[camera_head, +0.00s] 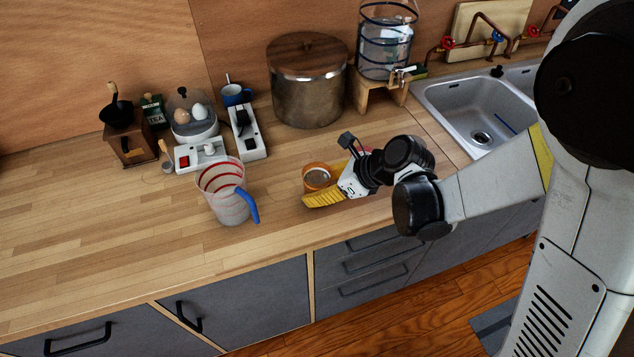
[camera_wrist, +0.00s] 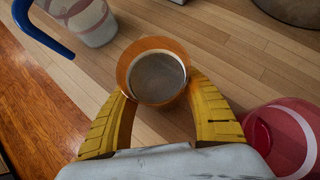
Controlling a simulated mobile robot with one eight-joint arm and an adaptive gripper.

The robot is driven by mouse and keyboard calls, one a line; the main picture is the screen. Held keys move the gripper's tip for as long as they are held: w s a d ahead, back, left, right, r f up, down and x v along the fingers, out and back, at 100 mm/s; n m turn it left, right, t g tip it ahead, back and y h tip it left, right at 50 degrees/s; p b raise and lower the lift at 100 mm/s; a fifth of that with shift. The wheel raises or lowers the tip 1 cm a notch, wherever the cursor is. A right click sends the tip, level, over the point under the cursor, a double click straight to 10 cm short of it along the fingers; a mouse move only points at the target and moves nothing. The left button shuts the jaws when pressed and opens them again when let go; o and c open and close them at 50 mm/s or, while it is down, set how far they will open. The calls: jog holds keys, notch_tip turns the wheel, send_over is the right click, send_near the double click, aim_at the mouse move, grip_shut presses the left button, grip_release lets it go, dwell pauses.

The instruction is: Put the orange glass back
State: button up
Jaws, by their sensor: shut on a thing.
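The orange glass (camera_head: 318,176) is a small translucent orange tumbler near the front of the wooden counter. In the wrist view the orange glass (camera_wrist: 157,71) stands between my two yellow fingers, its round opening facing the camera. My gripper (camera_head: 322,190) reaches in from the right, low over the counter, and is shut on the glass. In the wrist view the fingers of my gripper (camera_wrist: 160,95) lie along both sides of the glass. I cannot tell whether its base touches the counter.
A clear measuring jug (camera_head: 226,190) with red bands and a blue handle stands to the left. A red-and-clear container (camera_wrist: 285,140) is close by my right finger in the wrist view. A metal pot (camera_head: 307,85) and sink (camera_head: 480,110) are behind.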

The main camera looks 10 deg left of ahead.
jog(key=shift+r, duration=0.1)
jog(key=o, duration=1.4)
jog(key=shift+d+r, duration=0.2)
jog(key=shift+r, duration=0.1)
jog(key=s+d+r+n+t+h+p, duration=0.1)
jog(key=s+d+r+n+h, duration=0.2)
jog(key=d+r+n, duration=0.3)
jog(key=s+d+r+n+t+h+p, duration=0.1)
jog(key=s+d+r+n, duration=0.4)
jog(key=d, duration=0.8)
jog(key=s+d+r+n+t+h+p, duration=0.1)
jog(key=s+d+r+n+t+h, duration=0.2)
jog(key=d+r+n, duration=0.4)
jog(key=d+n+h, duration=0.1)
jog(key=d+n, duration=0.1)
jog(key=d, duration=0.1)
jog(key=shift+s+n+h+p, duration=0.3)
jog(key=shift+s+h+p, duration=0.05)
jog(key=shift+s+h, duration=0.05)
